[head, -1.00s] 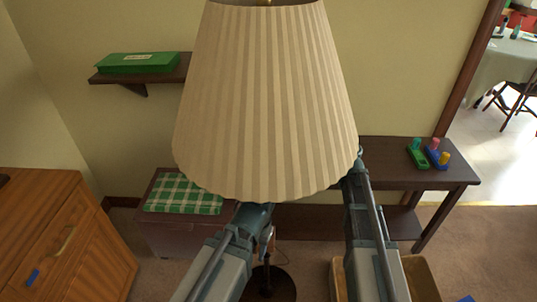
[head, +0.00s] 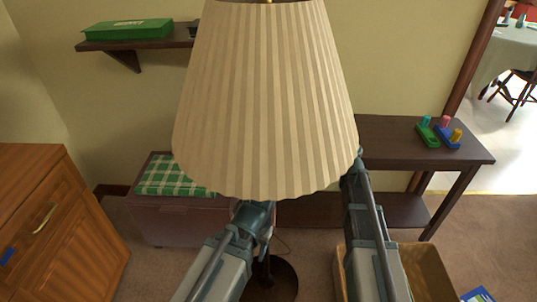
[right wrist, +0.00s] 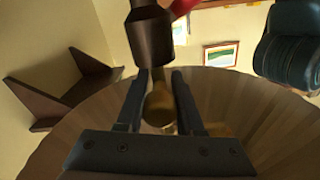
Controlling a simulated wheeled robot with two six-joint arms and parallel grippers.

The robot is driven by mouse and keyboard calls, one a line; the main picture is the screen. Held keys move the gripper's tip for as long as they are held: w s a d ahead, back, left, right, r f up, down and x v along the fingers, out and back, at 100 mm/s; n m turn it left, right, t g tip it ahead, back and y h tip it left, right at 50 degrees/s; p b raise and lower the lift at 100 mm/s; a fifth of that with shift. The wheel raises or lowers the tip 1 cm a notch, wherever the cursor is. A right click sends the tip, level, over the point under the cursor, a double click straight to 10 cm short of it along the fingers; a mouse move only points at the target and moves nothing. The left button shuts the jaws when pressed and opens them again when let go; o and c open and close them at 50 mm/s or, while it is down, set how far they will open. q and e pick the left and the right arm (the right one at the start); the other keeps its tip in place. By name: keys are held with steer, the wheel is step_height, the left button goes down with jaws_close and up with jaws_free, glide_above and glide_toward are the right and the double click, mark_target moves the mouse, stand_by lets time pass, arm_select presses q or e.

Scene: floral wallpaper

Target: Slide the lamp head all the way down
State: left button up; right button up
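The lamp has a large pleated cream shade (head: 265,100) that fills the middle of the head view. Its dark round base (head: 285,278) shows on the floor below. My left arm reaches up under the shade, and its gripper is hidden there. My right arm reaches up under the shade's right edge. In the right wrist view the two fingers of my right gripper (right wrist: 158,78) stand on either side of a brass lamp part (right wrist: 160,105) and appear closed on it. A dark lamp cylinder (right wrist: 149,35) is just past the fingertips. The shade (right wrist: 85,110) curves around the gripper.
A dark side table (head: 385,150) with colourful toys stands at the right. A bench (head: 180,218) with a green checked cushion is behind the lamp. A wooden cabinet (head: 45,220) stands left. A wooden box (head: 430,270) and a blue item (head: 477,295) are on the floor at lower right.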

steer(key=o, duration=0.5)
steer(key=shift+f, duration=0.2)
steer(key=shift+c, duration=0.2)
steer(key=d, duration=1.4)
